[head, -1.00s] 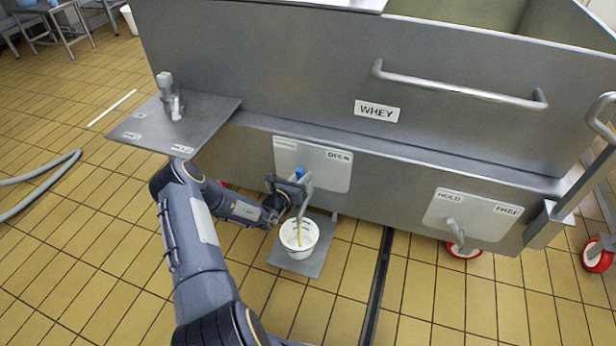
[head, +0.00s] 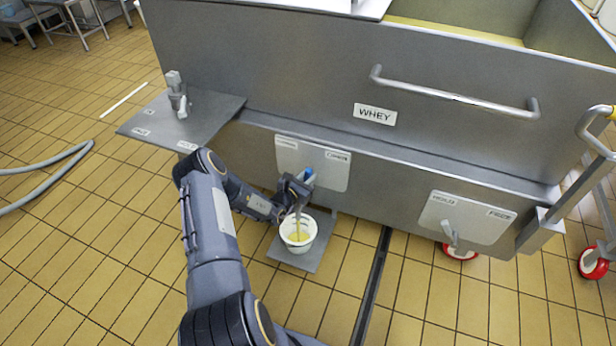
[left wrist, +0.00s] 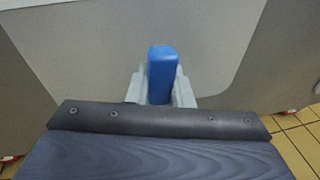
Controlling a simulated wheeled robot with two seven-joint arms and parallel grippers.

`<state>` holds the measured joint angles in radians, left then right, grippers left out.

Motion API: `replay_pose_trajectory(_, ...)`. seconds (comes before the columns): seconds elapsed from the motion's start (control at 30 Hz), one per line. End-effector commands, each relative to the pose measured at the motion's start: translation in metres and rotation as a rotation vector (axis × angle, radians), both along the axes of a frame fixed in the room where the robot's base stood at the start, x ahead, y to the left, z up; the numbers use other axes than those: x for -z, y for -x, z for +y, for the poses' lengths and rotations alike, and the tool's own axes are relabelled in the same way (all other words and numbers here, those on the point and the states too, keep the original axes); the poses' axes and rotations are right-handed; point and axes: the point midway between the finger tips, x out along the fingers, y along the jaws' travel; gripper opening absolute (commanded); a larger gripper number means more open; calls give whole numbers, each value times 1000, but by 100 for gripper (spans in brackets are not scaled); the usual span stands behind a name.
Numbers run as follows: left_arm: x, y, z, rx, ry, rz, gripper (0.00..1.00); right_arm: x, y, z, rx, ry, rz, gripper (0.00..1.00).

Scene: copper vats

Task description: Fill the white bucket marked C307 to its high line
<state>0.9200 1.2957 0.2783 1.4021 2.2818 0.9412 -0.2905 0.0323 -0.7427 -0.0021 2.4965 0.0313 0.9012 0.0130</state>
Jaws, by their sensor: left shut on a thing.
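The white bucket (head: 313,243) stands upright on a small grey shelf (head: 301,260) low at the vat's front. Yellow liquid shows inside it, below the rim. Its C307 mark and high line cannot be made out. A tap lever with a blue handle (head: 308,175) is above the bucket, in front of a pale plate whose right-hand label appears to read OPEN. The blue handle also shows in the left wrist view (left wrist: 162,75). My left gripper (head: 298,190) is shut on this handle and partly hides the tap and spout. My right gripper is out of view.
The steel vat (head: 450,150) labelled WHEY fills the upper right. A second lever (head: 451,233) is on its right plate. A side shelf (head: 205,118) carries another small lever. A hose (head: 45,180) lies at left. A dark floor drain (head: 371,290) runs right of the bucket.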

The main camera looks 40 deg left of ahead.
Motion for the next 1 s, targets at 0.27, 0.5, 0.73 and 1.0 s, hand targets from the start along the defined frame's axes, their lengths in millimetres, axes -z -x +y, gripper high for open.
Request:
replay_pose_trajectory(0.27,0,0,-1,1,1,0,37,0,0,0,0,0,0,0)
replay_pose_trajectory(0.5,0,0,0,1,1,0,40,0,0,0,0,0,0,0)
replay_pose_trajectory(0.73,-4,18,-1,1,2,2,40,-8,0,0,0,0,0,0)
replay_pose_trajectory(1.0,-10,63,-3,1,2,2,40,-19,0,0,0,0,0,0)
